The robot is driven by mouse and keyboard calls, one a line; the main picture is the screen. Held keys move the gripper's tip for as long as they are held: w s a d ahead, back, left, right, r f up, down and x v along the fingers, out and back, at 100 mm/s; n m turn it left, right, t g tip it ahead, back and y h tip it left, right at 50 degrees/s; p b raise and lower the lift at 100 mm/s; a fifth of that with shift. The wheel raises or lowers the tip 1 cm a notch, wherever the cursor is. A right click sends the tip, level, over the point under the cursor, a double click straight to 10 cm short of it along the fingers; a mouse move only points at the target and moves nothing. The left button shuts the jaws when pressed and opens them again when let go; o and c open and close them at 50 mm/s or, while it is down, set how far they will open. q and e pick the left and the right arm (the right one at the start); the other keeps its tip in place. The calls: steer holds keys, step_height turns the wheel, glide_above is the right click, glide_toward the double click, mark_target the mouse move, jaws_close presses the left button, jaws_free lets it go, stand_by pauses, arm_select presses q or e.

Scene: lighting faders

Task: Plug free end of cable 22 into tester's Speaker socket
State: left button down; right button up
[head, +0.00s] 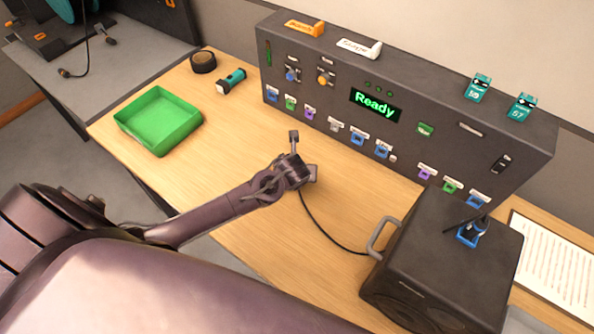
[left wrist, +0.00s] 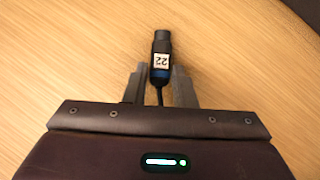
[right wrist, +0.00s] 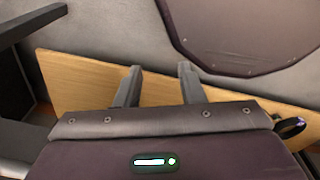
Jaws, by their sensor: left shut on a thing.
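My left gripper (head: 296,166) is shut on the plug of cable 22 (left wrist: 161,58), above the wooden table. The plug is dark with a blue band and a white "22" label; its tip points away from the gripper. Its black cable (head: 325,235) runs to the black speaker box (head: 420,245). The tester (head: 450,135) is a long dark box at the back with a green "Ready" display and a row of coloured sockets; their labels are too small to read. The plug is apart from the tester. My right gripper (right wrist: 158,85) is open and empty, seen only in its own wrist view.
A green tray (head: 185,128), a tape roll (head: 203,62) and a teal torch (head: 231,81) lie on the left. The speaker box, with a plug in its blue top socket (head: 472,234), blocks the right front. A printed sheet (head: 555,260) lies far right.

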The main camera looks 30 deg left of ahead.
arm_select(q)
steer(key=shift+r+p, duration=2.15)
steer(key=shift+r, duration=0.15)
steer(key=shift+f, duration=0.1)
